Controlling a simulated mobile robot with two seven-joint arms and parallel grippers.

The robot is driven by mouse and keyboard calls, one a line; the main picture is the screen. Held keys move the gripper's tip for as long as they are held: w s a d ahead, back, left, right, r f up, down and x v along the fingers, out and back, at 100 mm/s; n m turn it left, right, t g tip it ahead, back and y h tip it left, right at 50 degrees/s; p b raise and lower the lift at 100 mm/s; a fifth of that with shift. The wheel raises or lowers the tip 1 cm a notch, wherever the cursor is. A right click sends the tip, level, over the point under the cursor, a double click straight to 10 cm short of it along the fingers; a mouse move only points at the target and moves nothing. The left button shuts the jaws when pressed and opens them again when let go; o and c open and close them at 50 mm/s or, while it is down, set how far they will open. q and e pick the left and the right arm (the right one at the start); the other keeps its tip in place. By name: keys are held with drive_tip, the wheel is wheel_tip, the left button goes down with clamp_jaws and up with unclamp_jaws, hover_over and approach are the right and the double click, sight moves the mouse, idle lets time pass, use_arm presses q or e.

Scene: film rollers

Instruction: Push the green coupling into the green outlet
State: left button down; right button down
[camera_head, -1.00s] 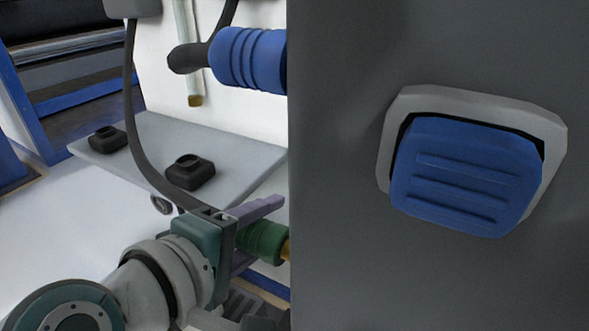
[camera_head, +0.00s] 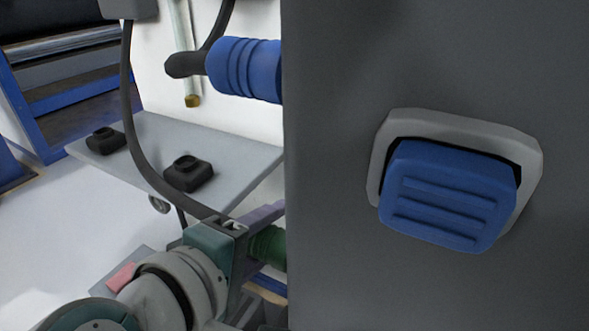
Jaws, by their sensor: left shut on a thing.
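The green coupling (camera_head: 268,246) is low in the middle of the head view, beside the left edge of a large dark grey panel. The panel hides its front end. My left gripper (camera_head: 262,222), with pale purple fingers, is shut on the coupling; the panel partly hides the fingertips. The green outlet is not in sight, so I cannot tell how the coupling stands to it. My right gripper is not in view.
The dark grey panel (camera_head: 345,60) fills the right half, with a ribbed blue block (camera_head: 448,195) in a grey frame. A blue coupling (camera_head: 243,68) on a black hose is at upper middle. A grey shelf (camera_head: 225,150) holds two black holders (camera_head: 188,173).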

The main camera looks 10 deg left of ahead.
use_arm(q)
drive_tip(key=shift+d, duration=0.15)
drive_tip(key=c, duration=0.7)
unclamp_jaws()
drive_tip(key=shift+o, duration=1.4)
drive_tip(key=shift+s+d, duration=0.1)
drive_tip(key=shift+d, duration=0.05)
drive_tip(key=shift+o, duration=0.7)
